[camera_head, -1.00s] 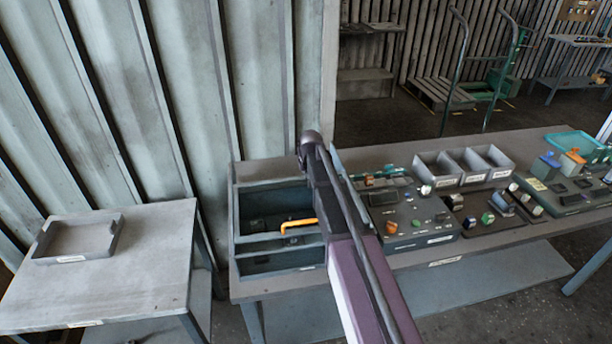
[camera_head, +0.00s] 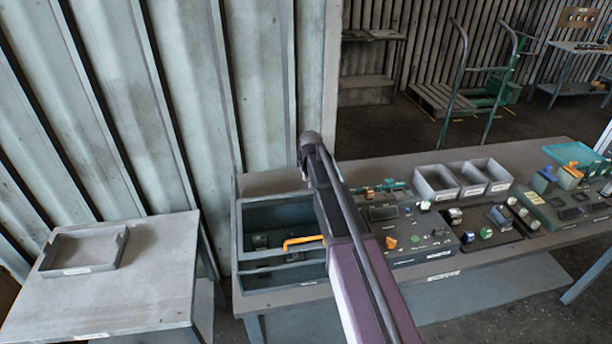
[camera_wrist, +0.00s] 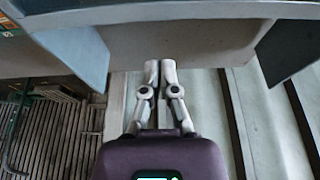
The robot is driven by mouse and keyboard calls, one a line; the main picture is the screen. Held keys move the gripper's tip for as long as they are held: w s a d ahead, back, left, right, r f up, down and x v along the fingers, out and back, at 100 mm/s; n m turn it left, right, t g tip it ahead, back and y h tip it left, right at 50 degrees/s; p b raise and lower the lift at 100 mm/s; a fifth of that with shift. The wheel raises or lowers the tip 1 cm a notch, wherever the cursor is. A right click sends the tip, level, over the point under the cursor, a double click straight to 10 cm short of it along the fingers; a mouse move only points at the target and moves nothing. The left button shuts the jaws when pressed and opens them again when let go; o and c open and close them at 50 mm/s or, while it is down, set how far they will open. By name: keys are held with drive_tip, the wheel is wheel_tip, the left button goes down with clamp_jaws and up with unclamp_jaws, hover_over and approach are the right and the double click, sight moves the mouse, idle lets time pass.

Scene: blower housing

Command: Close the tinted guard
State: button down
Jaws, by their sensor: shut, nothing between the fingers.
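An open grey-blue housing (camera_head: 240,255) stands at the left end of the long bench, with dark parts inside and an orange bar (camera_head: 302,241) across it. I cannot make out the tinted guard for certain; my arm hides the housing's right side. In the wrist view, blue-grey panels stand to the left (camera_wrist: 72,45) and right (camera_wrist: 283,45) of a grey surface. My gripper (camera_wrist: 160,66) is shut and empty, its fingertips together in front of that surface. Contact is unclear. The fingers are hidden in the head view.
Control panels (camera_head: 410,238) with coloured knobs and grey bins (camera_head: 437,184) stand right of the housing. A teal see-through cover (camera_head: 575,154) lies at the far right. A side table (camera_head: 130,295) with a tray (camera_head: 83,250) stands left. The corrugated wall (camera_head: 170,100) is close behind.

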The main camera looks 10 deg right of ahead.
drive_tip(key=shift+p+v, duration=1.9)
drive_tip(key=shift+v, duration=0.4)
drive_tip(key=shift+r, duration=0.1)
drive_tip(key=shift+d, duration=0.1)
drive_tip(key=shift+w+d, duration=0.3)
drive_tip(key=shift+d, duration=0.5)
wheel_tip(320, 180, down, 10)
drive_tip(key=b, duration=0.9)
drive_tip(key=shift+s+r, duration=0.25)
drive_tip(key=shift+s, duration=0.1)
